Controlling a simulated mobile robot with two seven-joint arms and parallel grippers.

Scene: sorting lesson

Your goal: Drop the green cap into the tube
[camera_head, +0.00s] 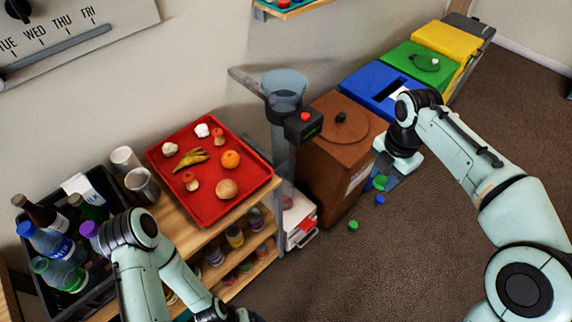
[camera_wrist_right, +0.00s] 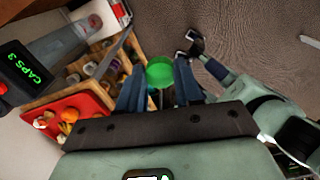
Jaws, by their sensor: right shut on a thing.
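My right gripper (camera_wrist_right: 160,78) is shut on a green cap (camera_wrist_right: 160,70), seen between its two fingers in the right wrist view. In the head view the held green cap (camera_head: 380,183) shows below my right wrist, low and to the right of the tube. The clear upright tube (camera_head: 283,155) has a wide see-through funnel mouth (camera_head: 285,90) at its top. The tube also shows in the wrist view (camera_wrist_right: 62,42), apart from the cap. My left gripper (camera_wrist_right: 190,44) appears in the wrist view with its dark fingers apart and empty; its fingers are outside the head view.
A counter box (camera_head: 304,122) reading CAPS 3 (camera_wrist_right: 28,68) is on the tube. A brown bin (camera_head: 335,160) and blue bin (camera_head: 385,85) stand behind. Another green cap (camera_head: 353,226) and a blue cap (camera_head: 379,199) lie low on the floor. A red tray (camera_head: 205,210) is left.

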